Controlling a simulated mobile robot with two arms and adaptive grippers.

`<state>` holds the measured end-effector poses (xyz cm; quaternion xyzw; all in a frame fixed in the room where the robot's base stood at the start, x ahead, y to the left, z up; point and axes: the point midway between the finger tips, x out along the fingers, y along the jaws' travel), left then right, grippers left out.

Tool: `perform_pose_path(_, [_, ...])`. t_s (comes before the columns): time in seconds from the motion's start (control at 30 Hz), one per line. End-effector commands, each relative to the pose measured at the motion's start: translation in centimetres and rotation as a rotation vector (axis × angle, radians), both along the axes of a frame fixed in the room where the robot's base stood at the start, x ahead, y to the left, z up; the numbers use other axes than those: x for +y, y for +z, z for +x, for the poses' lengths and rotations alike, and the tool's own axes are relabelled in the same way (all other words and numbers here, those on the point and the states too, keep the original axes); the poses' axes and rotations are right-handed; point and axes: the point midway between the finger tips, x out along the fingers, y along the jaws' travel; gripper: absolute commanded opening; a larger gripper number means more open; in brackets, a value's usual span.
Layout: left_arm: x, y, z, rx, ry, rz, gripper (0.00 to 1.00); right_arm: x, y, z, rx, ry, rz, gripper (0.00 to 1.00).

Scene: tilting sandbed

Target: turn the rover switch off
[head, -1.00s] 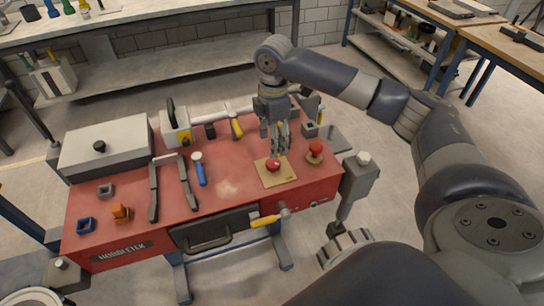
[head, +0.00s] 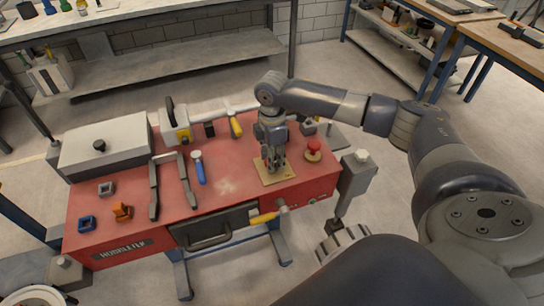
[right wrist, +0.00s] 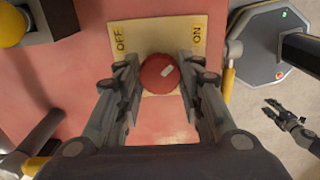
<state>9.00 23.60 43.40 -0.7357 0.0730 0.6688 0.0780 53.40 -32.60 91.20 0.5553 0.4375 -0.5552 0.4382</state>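The rover switch is a round red knob (right wrist: 160,73) on a tan plate (right wrist: 152,28) marked OFF on the left and ON on the right in the right wrist view. A white mark on the knob lies slightly right of its middle. My right gripper (right wrist: 160,68) is open, with one finger on each side of the knob and small gaps. In the head view my right gripper (head: 272,163) points down over the tan plate (head: 284,175) and hides the knob. A dark two-fingered gripper, apparently my left one (right wrist: 270,106), is open and empty over the floor.
Another red knob (head: 313,147) stands close right of the plate on the red bench (head: 228,205). A yellow handle (head: 264,218) juts from the bench front.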

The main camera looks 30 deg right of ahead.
Motion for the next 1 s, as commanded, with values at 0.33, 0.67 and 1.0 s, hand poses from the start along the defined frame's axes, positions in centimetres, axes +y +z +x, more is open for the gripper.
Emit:
perform_pose_path(0.33, [0.0,0.2,0.0,0.001,-0.001,0.000,0.40,0.0,0.1,0.0,0.002,0.012,0.000,0.11])
perform_pose_path(0.67, [0.0,2.2,-0.2,0.003,-0.001,0.001,0.40,0.1,0.3,-0.1,0.004,0.168,0.003,0.11])
perform_pose_path(1.0, [0.0,4.8,-0.2,0.003,-0.002,0.000,0.40,0.1,0.3,-0.1,0.003,0.479,0.003,0.11])
